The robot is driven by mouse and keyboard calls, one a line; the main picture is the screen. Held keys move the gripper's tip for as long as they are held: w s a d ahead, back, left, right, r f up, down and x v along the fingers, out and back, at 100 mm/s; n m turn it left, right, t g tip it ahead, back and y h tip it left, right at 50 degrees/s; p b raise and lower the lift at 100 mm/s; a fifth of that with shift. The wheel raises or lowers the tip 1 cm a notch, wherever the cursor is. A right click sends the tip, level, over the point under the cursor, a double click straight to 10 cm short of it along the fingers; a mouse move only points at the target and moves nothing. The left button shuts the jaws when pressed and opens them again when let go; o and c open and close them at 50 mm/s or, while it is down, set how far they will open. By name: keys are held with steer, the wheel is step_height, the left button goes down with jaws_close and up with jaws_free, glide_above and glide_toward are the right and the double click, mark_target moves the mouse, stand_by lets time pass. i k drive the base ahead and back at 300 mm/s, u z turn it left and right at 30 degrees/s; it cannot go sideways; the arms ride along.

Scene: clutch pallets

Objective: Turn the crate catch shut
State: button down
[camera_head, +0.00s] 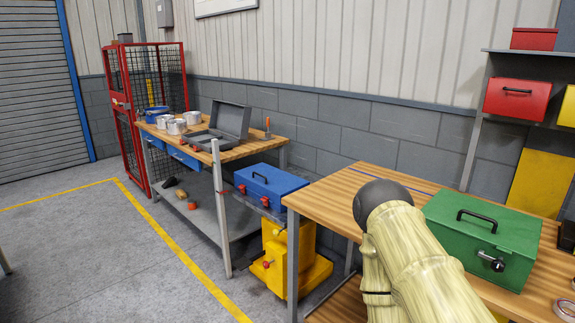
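A green crate (483,232) with a black top handle stands on the right wooden bench, its lid down. A dark and silver catch (491,261) sits on its front face; I cannot tell whether it is turned shut. A blue crate (270,186) with a black handle and red catches stands left of that bench, above a yellow unit. I cannot tell which crate the task means. My pale, wood-patterned arm with a dark rounded joint rises at the bottom, in front of the right bench and left of the green crate. My gripper is not in view.
The right bench (340,195) has bare top left of my arm. The left bench (240,150) holds an open grey case (232,120) and several cans. A yellow unit (275,265) stands between the benches. A red mesh cage (155,75) is behind. The left floor is clear.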

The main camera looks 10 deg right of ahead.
mark_target(498, 265)
steer(key=z, duration=1.5)
steer(key=k, duration=0.5)
steer(key=u, duration=0.85)
steer(key=i, duration=0.7)
steer(key=z, duration=0.45)
